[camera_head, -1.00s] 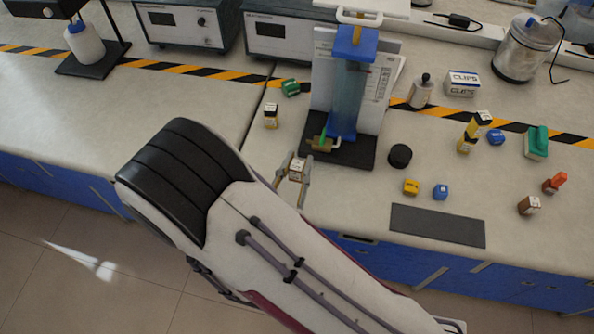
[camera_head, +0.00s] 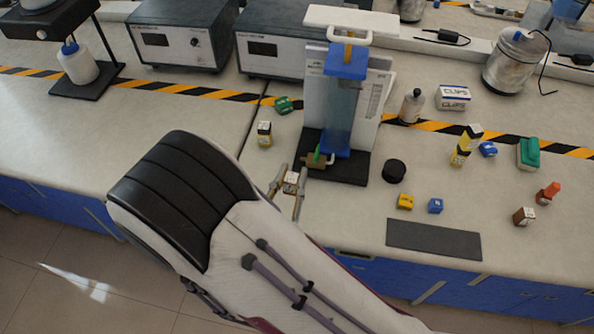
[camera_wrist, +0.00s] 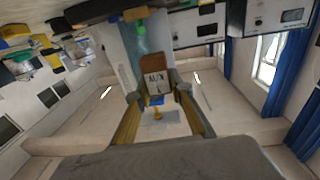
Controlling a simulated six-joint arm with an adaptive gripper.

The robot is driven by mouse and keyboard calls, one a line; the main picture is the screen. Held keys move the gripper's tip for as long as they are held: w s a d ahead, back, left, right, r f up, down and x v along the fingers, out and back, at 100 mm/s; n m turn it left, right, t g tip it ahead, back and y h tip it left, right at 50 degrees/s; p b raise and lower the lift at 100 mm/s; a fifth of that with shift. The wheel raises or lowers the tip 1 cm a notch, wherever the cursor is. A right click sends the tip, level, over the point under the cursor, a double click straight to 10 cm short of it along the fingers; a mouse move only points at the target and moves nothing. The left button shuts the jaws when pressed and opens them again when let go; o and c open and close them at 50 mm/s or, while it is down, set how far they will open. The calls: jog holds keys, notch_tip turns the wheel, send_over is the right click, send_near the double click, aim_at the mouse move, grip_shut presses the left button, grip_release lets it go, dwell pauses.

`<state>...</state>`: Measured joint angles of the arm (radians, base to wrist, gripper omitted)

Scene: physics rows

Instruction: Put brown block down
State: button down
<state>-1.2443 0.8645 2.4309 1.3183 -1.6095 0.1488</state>
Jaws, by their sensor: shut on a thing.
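My gripper (camera_head: 288,182) is over the counter, just left of the black-based stand, with its fingers on either side of a small block. The brown block (camera_wrist: 156,74), with a white label reading "AUX", is between the fingertips in the wrist view. Its pale labelled top (camera_head: 291,178) shows in the head view. Whether the block touches the counter is hard to tell. Another small brown block (camera_head: 524,216) with a white top stands at the right of the counter.
The stand with a blue column (camera_head: 345,120) is close on the right of my gripper. A dark mat (camera_head: 433,240) lies at the front right.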

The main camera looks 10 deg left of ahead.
dwell(0.3)
jog(key=shift+w+d+h, duration=0.3)
jog(key=shift+w+d, duration=0.15)
jog(key=shift+w+d+r+y, duration=0.35)
jog(key=shift+w+d+r, duration=1.85)
jog(key=shift+w+d, duration=3.9)
jog(key=shift+w+d+r+y, duration=0.35)
jog(key=shift+w+d+r, duration=1.8)
jog(key=shift+w+d, duration=3.9)
jog(key=w+d+f+m+h, duration=0.1)
jog(key=w+d+m+h, duration=0.1)
jog(key=w+d, duration=0.6)
jog(key=w+d+f+m+g+h, duration=0.1)
jog(key=w+d+h, duration=0.3)
jog(key=w+d, duration=0.4)
jog(key=w, duration=0.6)
jog(key=shift+w+d+f+m+h, duration=0.2)
jog(key=shift+w+d+m+h, duration=0.1)
jog(key=shift+w+d+m, duration=0.1)
